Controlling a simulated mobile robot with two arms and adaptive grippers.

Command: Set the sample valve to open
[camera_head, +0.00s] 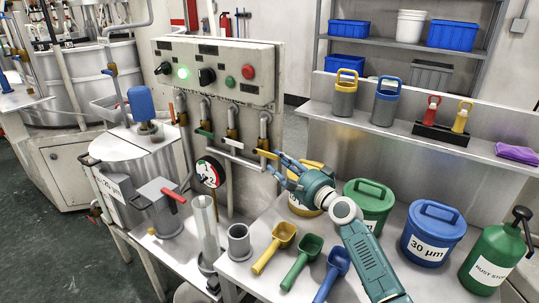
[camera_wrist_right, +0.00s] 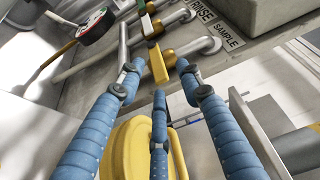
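The sample valve has a yellow lever (camera_head: 265,153) on the rightmost pipe below the control panel. In the right wrist view the yellow lever (camera_wrist_right: 158,64) sits on a brass body beside the "SAMPLE" label (camera_wrist_right: 227,34), lying across its pipe. My right gripper (camera_head: 277,163) is just right of the lever. In the wrist view its blue fingers (camera_wrist_right: 158,80) are spread, with tips on both sides of the lever's near end. A gap seems to remain; contact cannot be told. My left gripper is not in view.
The control panel (camera_head: 215,68) is above the valves; a green lever (camera_head: 204,133) and round gauge (camera_head: 209,172) are to the left. Below my right arm stand a yellow-lidded tub (camera_head: 302,207), green tub (camera_head: 369,205) and blue tub (camera_head: 433,232). Scoops (camera_head: 303,262) lie in front.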

